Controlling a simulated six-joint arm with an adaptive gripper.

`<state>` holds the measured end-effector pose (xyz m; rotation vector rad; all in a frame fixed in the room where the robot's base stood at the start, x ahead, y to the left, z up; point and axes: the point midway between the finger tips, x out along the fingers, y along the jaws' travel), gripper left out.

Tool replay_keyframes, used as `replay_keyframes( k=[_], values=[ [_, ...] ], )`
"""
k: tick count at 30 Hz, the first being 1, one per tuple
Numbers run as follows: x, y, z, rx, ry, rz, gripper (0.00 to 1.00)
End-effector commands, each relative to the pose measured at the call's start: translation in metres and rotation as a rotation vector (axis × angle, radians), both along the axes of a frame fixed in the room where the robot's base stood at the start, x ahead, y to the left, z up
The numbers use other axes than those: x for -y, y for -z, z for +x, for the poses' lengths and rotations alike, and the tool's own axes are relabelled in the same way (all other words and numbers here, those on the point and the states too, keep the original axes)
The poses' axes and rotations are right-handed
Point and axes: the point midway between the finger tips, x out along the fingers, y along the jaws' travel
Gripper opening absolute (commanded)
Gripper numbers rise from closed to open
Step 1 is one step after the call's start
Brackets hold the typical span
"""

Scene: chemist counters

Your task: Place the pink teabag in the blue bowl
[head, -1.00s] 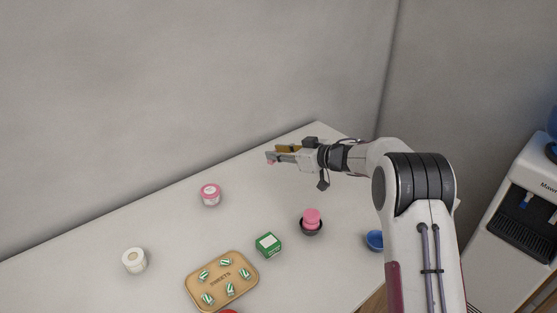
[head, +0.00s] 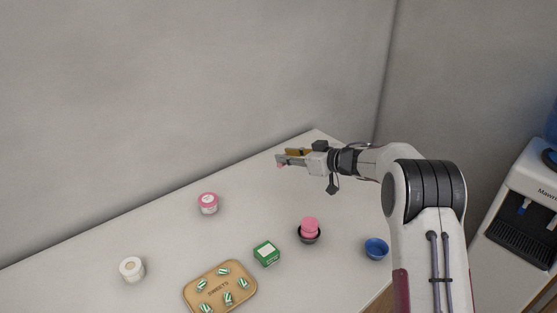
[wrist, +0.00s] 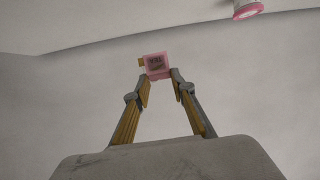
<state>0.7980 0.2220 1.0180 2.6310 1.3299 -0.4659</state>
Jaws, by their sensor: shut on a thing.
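My gripper (head: 281,160) is above the back part of the counter, shut on the pink teabag (wrist: 157,65). In the wrist view the teabag sits between the two fingertips (wrist: 160,84), with a yellowish tab at its left side. In the head view only a small pink bit of it (head: 281,166) shows below the fingers. The blue bowl (head: 376,249) stands near the counter's right edge, to the right of and nearer than my gripper, next to my arm. It looks empty.
A dark bowl (head: 309,238) holds a pink item. Near it are a green box (head: 267,253) and a sweets tray (head: 220,289) with several striped sweets. A pink-lidded jar (head: 208,203) and a white jar (head: 132,269) stand left. A water dispenser (head: 522,215) is beyond the counter at right.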

Motion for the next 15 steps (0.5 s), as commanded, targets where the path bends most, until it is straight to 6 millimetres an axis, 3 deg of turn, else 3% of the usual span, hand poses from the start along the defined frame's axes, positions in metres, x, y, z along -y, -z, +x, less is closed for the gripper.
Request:
replay_keyframes(
  k=[8, 15],
  values=[
    [0.077, -0.025, 0.01, 0.002, 0.098, 0.0, 0.19],
    [0.151, -0.034, -0.002, 0.0, 0.182, 0.0, 0.19]
  ],
)
